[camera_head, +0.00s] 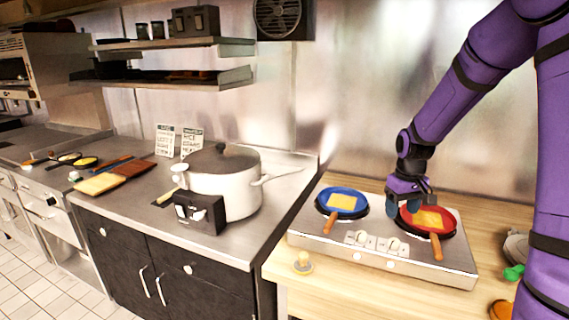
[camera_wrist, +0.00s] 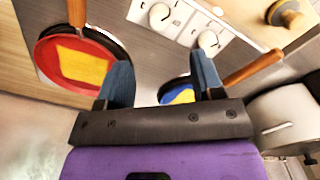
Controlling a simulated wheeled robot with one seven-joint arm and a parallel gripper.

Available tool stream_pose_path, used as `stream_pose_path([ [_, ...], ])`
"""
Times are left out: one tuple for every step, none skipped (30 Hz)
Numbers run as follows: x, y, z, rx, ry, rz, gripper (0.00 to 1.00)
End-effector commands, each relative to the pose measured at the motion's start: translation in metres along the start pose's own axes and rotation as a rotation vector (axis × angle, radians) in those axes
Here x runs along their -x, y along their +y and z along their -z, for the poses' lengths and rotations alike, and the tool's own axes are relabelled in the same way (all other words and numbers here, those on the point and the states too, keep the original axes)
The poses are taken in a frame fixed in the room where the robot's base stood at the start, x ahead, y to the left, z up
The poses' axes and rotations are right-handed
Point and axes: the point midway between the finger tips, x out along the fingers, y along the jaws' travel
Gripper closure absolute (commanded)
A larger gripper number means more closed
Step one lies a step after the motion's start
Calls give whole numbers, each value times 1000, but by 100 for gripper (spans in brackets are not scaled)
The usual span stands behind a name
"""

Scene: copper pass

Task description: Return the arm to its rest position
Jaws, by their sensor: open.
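My purple arm reaches down from the upper right in the head view. My gripper (camera_head: 408,203) hangs over the back of the two-burner stove, by the left rim of the red pan (camera_head: 440,228). In the wrist view my gripper (camera_wrist: 158,80) shows two blue fingers spread apart with nothing between them. The red pan (camera_wrist: 60,82) holds a yellow slab and lies left of the fingers there. The blue pan (camera_head: 341,190) with a yellow slab sits on the left burner; part of it shows behind the fingers in the wrist view (camera_wrist: 180,97).
The steel stove (camera_head: 325,244) stands on a wooden counter (camera_head: 285,268). A large white lidded pot (camera_head: 232,192) stands to the left with a black box (camera_head: 200,213) before it. A small knob-like object (camera_head: 303,262) is at the counter front. Shelves (camera_head: 180,78) hang on the wall.

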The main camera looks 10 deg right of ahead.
Motion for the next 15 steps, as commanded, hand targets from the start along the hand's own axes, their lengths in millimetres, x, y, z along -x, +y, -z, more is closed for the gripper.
stream_pose_path([
  [4,-2,-1,0,4,-3,39],
  [7,-3,-2,0,7,-6,39],
  [14,-6,-4,0,14,-11,39],
  [19,-9,-6,0,20,-15,39],
  [26,-12,-9,1,26,-20,39],
  [36,-17,-13,0,37,-28,39],
  [44,-21,-17,-1,48,-34,39],
  [53,-26,-21,-2,58,-40,39],
  [64,-32,-27,-5,71,-48,39],
  [73,-36,-32,-6,81,-53,39],
  [81,-41,-38,-7,91,-58,39],
  [91,-47,-45,-10,105,-64,39],
  [99,-51,-50,-12,117,-69,39],
  [106,-56,-55,-13,127,-72,39],
  [115,-62,-63,-15,141,-76,39],
])
